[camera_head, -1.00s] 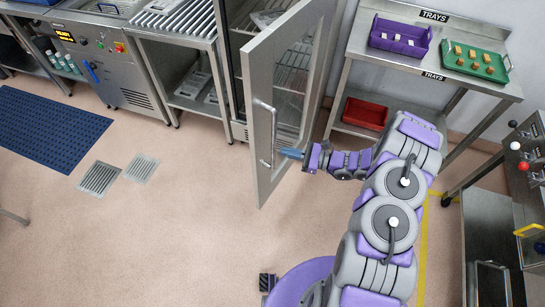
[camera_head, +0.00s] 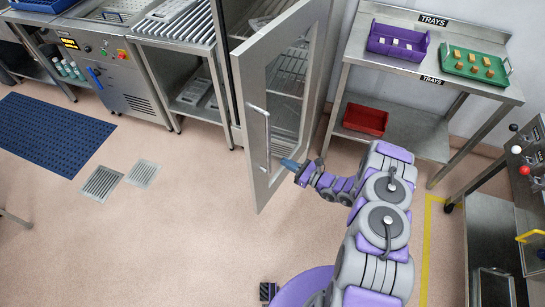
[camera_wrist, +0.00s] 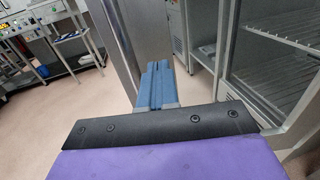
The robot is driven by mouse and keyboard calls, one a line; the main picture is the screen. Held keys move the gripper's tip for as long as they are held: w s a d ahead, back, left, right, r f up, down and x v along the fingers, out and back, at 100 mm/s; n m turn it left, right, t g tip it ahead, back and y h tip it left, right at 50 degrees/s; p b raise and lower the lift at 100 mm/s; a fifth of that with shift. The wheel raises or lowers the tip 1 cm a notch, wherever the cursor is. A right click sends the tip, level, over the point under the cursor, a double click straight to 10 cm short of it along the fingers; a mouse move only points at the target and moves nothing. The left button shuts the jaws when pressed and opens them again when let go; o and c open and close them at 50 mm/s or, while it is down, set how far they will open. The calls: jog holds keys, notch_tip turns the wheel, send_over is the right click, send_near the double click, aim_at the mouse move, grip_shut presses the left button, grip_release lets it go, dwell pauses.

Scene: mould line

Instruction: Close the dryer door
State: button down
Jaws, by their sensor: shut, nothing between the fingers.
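The dryer door (camera_head: 251,95) stands wide open, swung out from the dryer cabinet at the back. It is a grey frame with a glass window (camera_head: 288,85) and a bar handle (camera_head: 261,135) on its left face. My gripper (camera_head: 287,163) is at the right face of the door, low near its free edge. Whether it touches the door is not clear. Its blue fingers (camera_wrist: 156,80) are shut and empty in the wrist view. A grey upright panel stands behind them there, and a glazed frame (camera_wrist: 290,70) with wire racks fills the right.
A steel tray table (camera_head: 430,75) with a purple tray (camera_head: 398,50) and a green tray (camera_head: 475,74) stands right of the door. A red bin (camera_head: 365,119) is on its lower shelf. Floor left of the door is clear, with grates (camera_head: 102,182) and a blue mat (camera_head: 50,135).

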aim_at(264, 153)
jog(key=x, duration=0.5)
jog(key=s+b+x, duration=0.1)
jog(key=x, duration=0.1)
jog(key=shift+w+a, duration=0.3)
jog(key=shift+a, duration=0.35)
jog(key=shift+d, duration=0.7)
